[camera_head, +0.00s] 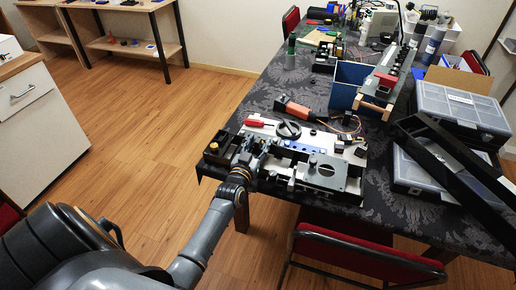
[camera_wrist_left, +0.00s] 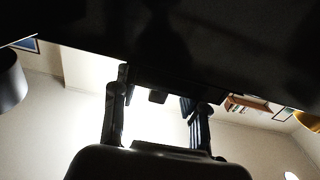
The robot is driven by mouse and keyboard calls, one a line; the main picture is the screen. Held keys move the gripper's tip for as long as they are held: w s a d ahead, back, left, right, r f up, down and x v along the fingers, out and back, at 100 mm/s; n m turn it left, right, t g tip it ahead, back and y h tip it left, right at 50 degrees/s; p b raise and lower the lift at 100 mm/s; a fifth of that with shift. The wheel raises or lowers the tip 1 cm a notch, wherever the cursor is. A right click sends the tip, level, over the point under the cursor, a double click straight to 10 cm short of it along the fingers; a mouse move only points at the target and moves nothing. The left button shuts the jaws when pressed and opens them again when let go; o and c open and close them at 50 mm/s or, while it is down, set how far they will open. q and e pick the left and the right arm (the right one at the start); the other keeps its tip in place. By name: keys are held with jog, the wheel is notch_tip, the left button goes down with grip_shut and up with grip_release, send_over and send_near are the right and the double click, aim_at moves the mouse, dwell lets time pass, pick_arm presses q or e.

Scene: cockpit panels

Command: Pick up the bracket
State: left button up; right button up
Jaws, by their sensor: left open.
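A grey metal plate with a round hole (camera_head: 325,172) lies at the front right of the cockpit panel (camera_head: 272,140); it may be the bracket, but I cannot tell for sure. My left gripper (camera_head: 247,154) is at the panel's front left part, left of the plate and apart from it. In the left wrist view my left gripper's two fingers (camera_wrist_left: 158,98) stand spread apart. A small dark block shows between or behind them, under a large dark surface; I cannot tell what it is. My right gripper is not in view.
The panel stands on a table with a dark patterned cloth (camera_head: 262,94). A drill-like orange tool (camera_head: 296,109) lies behind it. A red chair (camera_head: 370,257) stands in front.

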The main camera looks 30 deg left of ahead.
pick_arm(q)
grip_shut()
jog(key=shift+r, duration=0.15)
